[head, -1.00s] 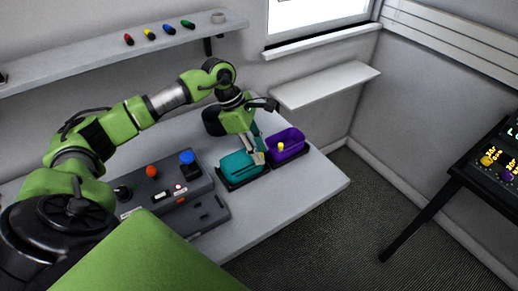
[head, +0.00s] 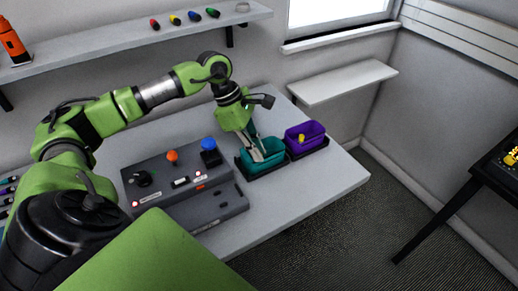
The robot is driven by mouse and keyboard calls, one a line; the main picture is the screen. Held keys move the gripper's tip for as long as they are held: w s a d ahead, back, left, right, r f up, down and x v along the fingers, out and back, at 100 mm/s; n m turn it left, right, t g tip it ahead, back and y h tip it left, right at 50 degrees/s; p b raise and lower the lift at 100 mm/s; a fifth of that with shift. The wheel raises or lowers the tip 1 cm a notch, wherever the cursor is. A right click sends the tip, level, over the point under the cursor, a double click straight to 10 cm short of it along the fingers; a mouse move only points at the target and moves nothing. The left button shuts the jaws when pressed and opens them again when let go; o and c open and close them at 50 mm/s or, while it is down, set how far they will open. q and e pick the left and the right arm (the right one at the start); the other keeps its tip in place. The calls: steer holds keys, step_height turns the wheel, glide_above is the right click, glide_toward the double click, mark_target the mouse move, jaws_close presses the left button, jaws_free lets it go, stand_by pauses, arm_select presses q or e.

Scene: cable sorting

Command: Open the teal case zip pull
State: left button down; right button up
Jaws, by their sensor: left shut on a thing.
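The teal case (head: 273,161) sits in a dark tray on the table, right of the grey control box. Its top looks open, with a darker inside showing behind the fingers. My left gripper (head: 257,155) points down at the left part of the case, its pale fingertips at the case's top. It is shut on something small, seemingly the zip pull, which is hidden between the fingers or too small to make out. My right gripper is not in view.
An open purple case (head: 313,130) with a yellow item (head: 302,138) stands close on the right. The grey control box (head: 155,201) with an orange knob and a blue knob (head: 208,144) is on the left. The table front (head: 290,205) is clear. A wall shelf (head: 110,47) runs behind.

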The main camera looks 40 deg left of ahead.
arm_select(q)
steer(key=shift+w+d, duration=0.15)
steer(key=shift+w, duration=0.05)
steer(key=c, duration=2.2)
jaws_free()
steer(key=shift+o, duration=0.6)
steer(key=shift+s, duration=0.2)
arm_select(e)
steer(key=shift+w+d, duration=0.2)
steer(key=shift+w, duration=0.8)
arm_select(q)
steer(key=shift+w+r, duration=0.1)
steer(key=shift+r, duration=0.1)
steer(key=v, duration=1.1)
steer(key=shift+a+r, duration=0.3)
steer(key=shift+r, duration=0.05)
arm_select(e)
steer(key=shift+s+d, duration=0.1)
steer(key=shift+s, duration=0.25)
